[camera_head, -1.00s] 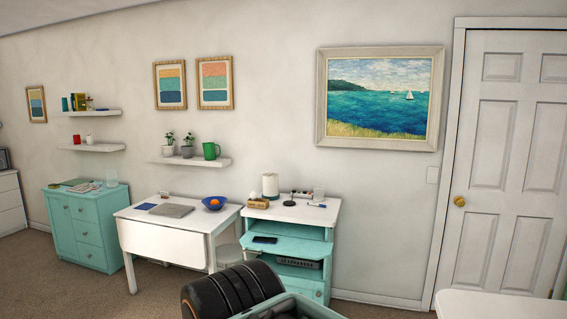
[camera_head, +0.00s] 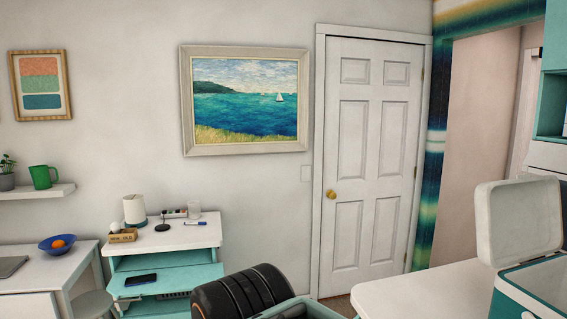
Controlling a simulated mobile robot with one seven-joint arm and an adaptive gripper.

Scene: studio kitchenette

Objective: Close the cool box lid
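The cool box (camera_head: 512,295) is at the lower right of the head view, cut off by the right and bottom edges. It has a teal body with a white rim. Its white lid (camera_head: 518,220) stands open, raised roughly upright at the left side of the box. Part of the box's inside shows past the lid. The box appears to stand on or beside a white worktop (camera_head: 425,292). My gripper is not in view.
A white door (camera_head: 368,160) is shut in the far wall. A teal cabinet (camera_head: 185,265) with a phone (camera_head: 141,280) stands left of centre. A black, ribbed rounded object (camera_head: 245,293) fills the lower middle. A doorway opens at the right. The visible worktop is bare.

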